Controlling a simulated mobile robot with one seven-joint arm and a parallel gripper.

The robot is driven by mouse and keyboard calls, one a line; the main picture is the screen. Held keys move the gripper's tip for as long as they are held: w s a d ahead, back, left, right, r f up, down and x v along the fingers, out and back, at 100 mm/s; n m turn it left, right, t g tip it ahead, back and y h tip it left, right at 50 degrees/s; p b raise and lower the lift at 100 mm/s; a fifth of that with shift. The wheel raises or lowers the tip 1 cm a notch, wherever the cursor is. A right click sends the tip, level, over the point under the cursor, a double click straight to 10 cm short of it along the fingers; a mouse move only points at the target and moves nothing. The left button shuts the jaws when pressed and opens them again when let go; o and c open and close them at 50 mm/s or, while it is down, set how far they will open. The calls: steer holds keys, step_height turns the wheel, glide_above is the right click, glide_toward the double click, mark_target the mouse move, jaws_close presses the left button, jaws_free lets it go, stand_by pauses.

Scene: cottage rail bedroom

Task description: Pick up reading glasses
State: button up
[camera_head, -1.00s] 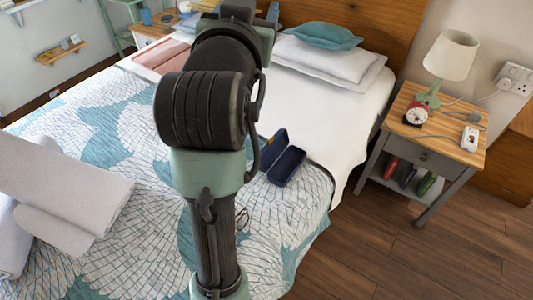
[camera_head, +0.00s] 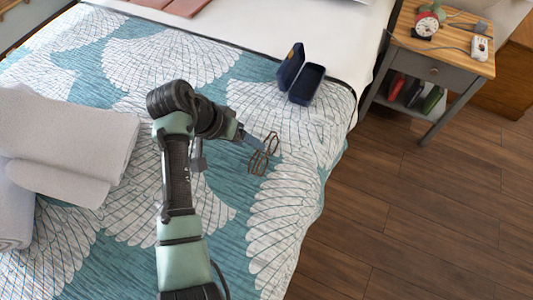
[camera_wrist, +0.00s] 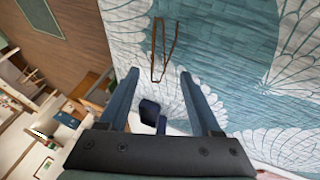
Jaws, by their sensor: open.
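The reading glasses (camera_head: 264,153) have a thin brown frame and lie on the teal and white patterned bedspread. In the wrist view the glasses (camera_wrist: 154,50) are a narrow brown outline just past the fingertips, with their near end between the tips in the picture. My gripper (camera_head: 259,140) reaches in from the left and its blue fingers are close to the glasses in the head view. In the wrist view my gripper (camera_wrist: 159,76) is open, with nothing held. I cannot tell whether a finger touches the glasses.
An open dark blue case (camera_head: 307,84) stands on the bed beyond the glasses. Rolled white towels (camera_head: 70,150) lie at the left. A nightstand (camera_head: 445,58) with a red clock (camera_head: 426,24) is at the upper right. Wooden floor (camera_head: 410,205) is clear right of the bed.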

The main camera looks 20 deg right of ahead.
mark_target(259, 153)
steer(key=x, duration=0.4)
steer(key=b+x, duration=0.1)
steer(key=x, duration=0.1)
steer(key=shift+s+a+f, duration=0.1)
steer(key=shift+a+f, duration=0.1)
steer(key=shift+f, duration=0.35)
